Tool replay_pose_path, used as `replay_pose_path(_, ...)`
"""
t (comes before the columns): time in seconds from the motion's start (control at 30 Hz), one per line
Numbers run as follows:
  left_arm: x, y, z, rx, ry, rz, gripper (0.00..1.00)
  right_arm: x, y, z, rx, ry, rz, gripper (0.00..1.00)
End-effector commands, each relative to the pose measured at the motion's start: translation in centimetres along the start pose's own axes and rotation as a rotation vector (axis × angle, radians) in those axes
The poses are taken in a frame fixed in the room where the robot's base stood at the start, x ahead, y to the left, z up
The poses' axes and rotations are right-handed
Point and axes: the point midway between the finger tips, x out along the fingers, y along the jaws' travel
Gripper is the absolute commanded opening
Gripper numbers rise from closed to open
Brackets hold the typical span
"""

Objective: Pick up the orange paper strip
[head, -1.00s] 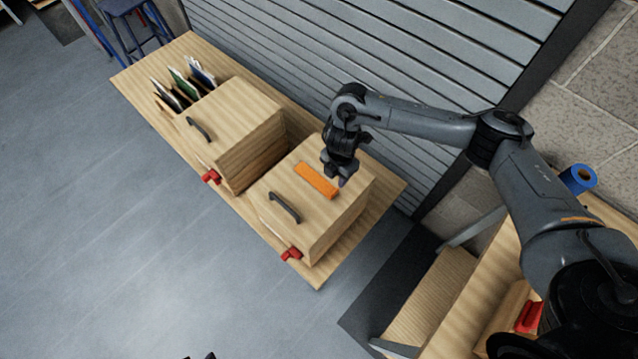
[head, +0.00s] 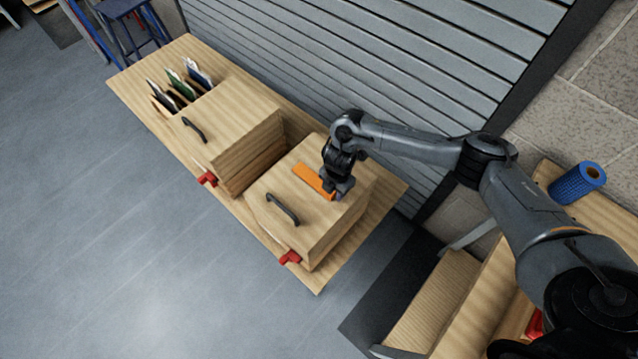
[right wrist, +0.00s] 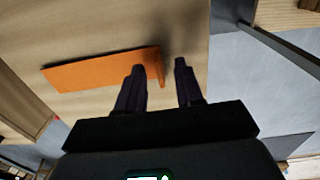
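The orange paper strip (head: 311,179) lies on top of the right-hand wooden box (head: 285,180). In the right wrist view the strip (right wrist: 95,72) runs to the left and has a short bent-up tab at its right end. My right gripper (head: 338,192) is at the strip's near-right end. In the right wrist view the gripper (right wrist: 160,72) is open, with one finger on each side of the tab and gaps visible; whether a finger touches the strip I cannot tell. My left gripper is not in view.
The box has a dark handle (head: 282,209) and a red clamp (head: 290,258) at its front. A second wooden box (head: 230,120) and upright folders (head: 180,85) stand to the left on the bench. A blue roll (head: 577,184) lies at right. The slatted wall is close behind.

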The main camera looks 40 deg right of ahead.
Motion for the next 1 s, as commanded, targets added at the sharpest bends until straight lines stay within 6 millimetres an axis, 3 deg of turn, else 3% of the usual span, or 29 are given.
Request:
replay_pose_path(0.17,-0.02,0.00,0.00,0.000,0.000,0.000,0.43,-0.01,0.00,-0.01,0.000,0.000,0.000,0.36)
replay_pose_path(0.4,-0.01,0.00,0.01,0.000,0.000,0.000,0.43,-0.02,0.00,-0.02,0.000,0.000,0.000,0.00)
replay_pose_path(1.0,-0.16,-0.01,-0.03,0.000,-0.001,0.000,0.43,-0.64,0.08,-0.02,0.000,0.001,0.002,0.00)
